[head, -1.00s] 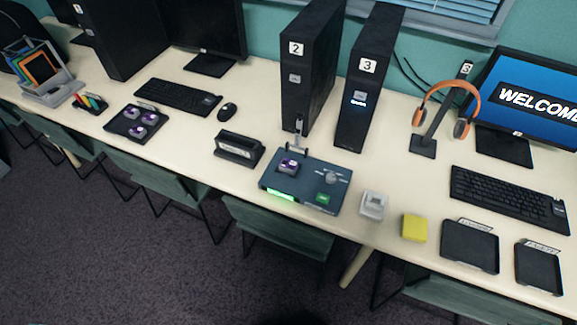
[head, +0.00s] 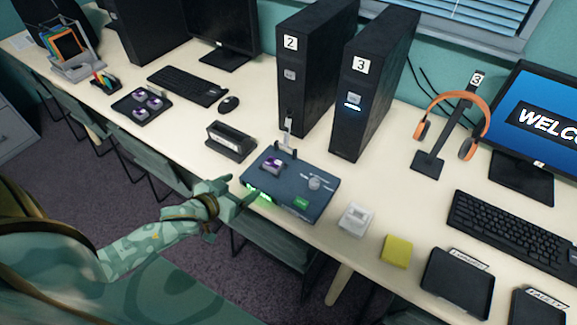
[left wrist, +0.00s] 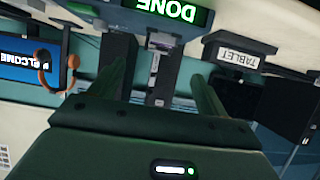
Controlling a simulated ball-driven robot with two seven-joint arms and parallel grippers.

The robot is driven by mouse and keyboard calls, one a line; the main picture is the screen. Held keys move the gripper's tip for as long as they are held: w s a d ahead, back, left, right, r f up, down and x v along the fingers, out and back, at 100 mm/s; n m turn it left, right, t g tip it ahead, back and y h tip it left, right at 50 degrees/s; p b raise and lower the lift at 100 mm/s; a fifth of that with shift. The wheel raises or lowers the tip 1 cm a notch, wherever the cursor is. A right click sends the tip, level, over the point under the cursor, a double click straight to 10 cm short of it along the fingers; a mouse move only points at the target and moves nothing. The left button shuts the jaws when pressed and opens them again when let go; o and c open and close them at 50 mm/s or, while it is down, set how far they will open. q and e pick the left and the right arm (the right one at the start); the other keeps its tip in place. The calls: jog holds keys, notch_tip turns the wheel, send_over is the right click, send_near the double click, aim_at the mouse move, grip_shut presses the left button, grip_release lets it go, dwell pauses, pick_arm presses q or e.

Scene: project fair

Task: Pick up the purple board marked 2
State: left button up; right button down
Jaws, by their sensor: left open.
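A purple board (head: 272,163) sits on the dark blue device (head: 318,193) in the middle of the table. Several similar purple boards lie in a black tray (head: 124,107) farther left. I cannot read a 2 on any board. My left gripper (head: 242,188) is open and empty at the device's front left edge, close to the green-lit display and short of the seated board.
Behind the device stand black towers marked 2 (head: 308,65) and 3 (head: 372,85). A black holder (head: 230,143) stands left of the device. A white block (head: 354,218) and a yellow block (head: 396,250) lie to its right. A lever (head: 287,135) rises at the device's back.

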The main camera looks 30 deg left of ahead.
aim_at(269, 167)
pick_arm(q)
jog(key=b+x, duration=0.1)
jog(key=x, duration=0.3)
jog(key=shift+w+a+f, duration=0.1)
jog(key=shift+a+f, duration=0.05)
jog(key=shift+f, duration=0.15)
jog(key=b+x, duration=0.1)
jog(key=x, duration=0.1)
jog(key=b+x, duration=0.1)
jog(key=x, duration=0.2)
jog(key=shift+w+a+f, duration=0.1)
jog(key=shift+a, duration=0.05)
jog(key=shift+w+a+f+b, duration=0.1)
jog(key=shift+w+f+b, duration=0.1)
jog(key=shift+w+b, duration=0.15)
jog(key=shift+w+d+f+b, duration=0.2)
jog(key=shift+w+b, duration=0.2)
jog(key=shift+w, duration=0.25)
jog(key=b+x, duration=0.1)
jog(key=x, duration=0.2)
jog(key=shift+r, duration=0.15)
jog(key=shift+w+b, duration=0.3)
jog(key=shift+w, duration=0.15)
jog(key=c, duration=1)
jog(key=shift+c, duration=0.3)
pick_arm(e)
notch_tip(269, 167, down, 6)
jog(key=s+a, duration=0.1)
jog(key=shift+s+g, duration=0.3)
